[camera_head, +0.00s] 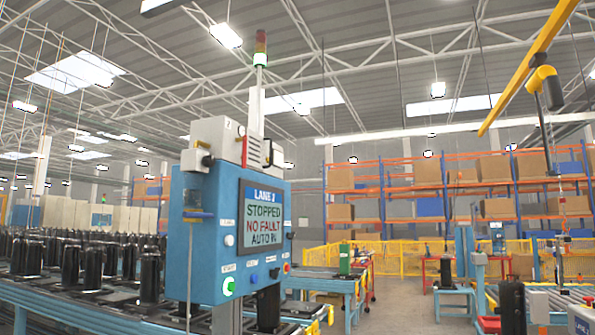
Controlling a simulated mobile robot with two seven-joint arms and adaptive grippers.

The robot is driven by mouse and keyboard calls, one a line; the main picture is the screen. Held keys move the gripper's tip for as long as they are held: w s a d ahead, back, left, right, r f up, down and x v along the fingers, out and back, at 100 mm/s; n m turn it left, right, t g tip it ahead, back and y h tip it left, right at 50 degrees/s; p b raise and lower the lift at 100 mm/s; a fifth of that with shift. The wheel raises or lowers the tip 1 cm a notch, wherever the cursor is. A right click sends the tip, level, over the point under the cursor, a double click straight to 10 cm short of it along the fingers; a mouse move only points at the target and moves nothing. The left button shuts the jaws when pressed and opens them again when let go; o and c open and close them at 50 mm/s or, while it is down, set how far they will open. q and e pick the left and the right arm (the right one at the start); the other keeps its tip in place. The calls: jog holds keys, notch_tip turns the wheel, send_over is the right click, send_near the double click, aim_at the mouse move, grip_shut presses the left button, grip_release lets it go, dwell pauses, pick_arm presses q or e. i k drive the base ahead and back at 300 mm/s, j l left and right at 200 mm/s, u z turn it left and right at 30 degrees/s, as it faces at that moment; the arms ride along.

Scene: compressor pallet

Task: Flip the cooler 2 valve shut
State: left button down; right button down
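I cannot pick out a valve marked cooler 2 in the head view. The nearest thing is a blue control cabinet (205,265) left of the middle. Its screen (264,215) reads "LANE J", "STOPPED", "NO FAULT", "AUTO IN". A lit green button (228,286) is at its lower left, and small knobs and a red button sit along its lower edge. A grey box (213,140) is mounted on top, with a small fitting on its left side. Neither of my grippers shows in the view.
Rows of black cylinders (70,265) stand on a blue-framed conveyor (100,310) at the left. Orange racks (382,200) with cardboard boxes and a yellow fence (400,258) are behind. A yellow hoist arm (530,65) hangs at upper right. Grey floor (405,310) shows clear right of the middle.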

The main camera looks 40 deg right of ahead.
aim_at(244, 139)
jog(key=i+l+z, duration=0.2)
jog(key=i+l, duration=0.25)
jog(key=l, duration=0.25)
jog(key=i+l+z, duration=0.25)
jog(key=i+l, duration=0.25)
jog(key=l, duration=0.15)
jog(key=i+l+u, duration=0.15)
jog(key=l, duration=0.35)
jog(key=i+l+u, duration=0.1)
jog(key=l, duration=0.35)
jog(key=i+l+u, duration=0.15)
jog(key=l, duration=0.35)
jog(key=k, duration=0.05)
